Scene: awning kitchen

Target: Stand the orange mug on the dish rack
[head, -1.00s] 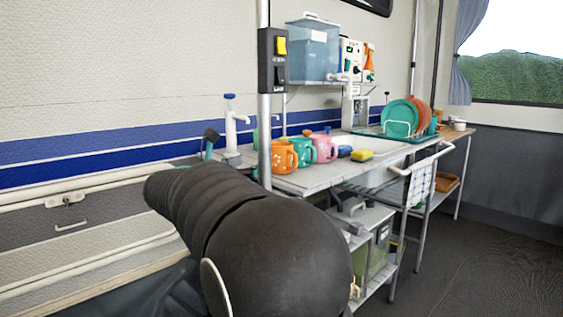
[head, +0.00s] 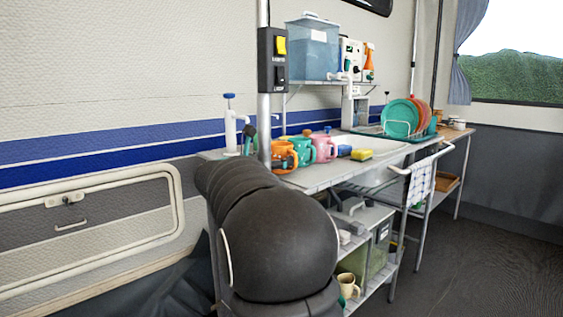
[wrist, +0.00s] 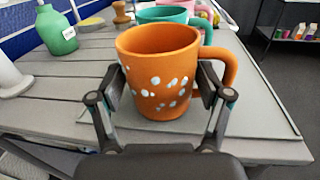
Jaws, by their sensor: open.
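The orange mug (wrist: 158,75) with pale spots stands upright on the grey counter in the wrist view, its handle to the right. My gripper (wrist: 160,88) is open, with one finger on each side of the mug; I cannot tell whether the pads touch it. In the head view the mug (head: 291,152) is partly hidden, and my arm hides the gripper. The dish rack (head: 371,131) stands at the far end of the counter, beyond the sink, with teal and orange plates upright in it.
A teal mug (wrist: 163,14) stands just behind the orange one, and a pink mug (head: 325,149) stands beyond. A green bottle (wrist: 57,30) is at the back left. A yellow sponge (head: 362,155) lies by the sink. A metal pole (head: 264,120) rises near the mugs.

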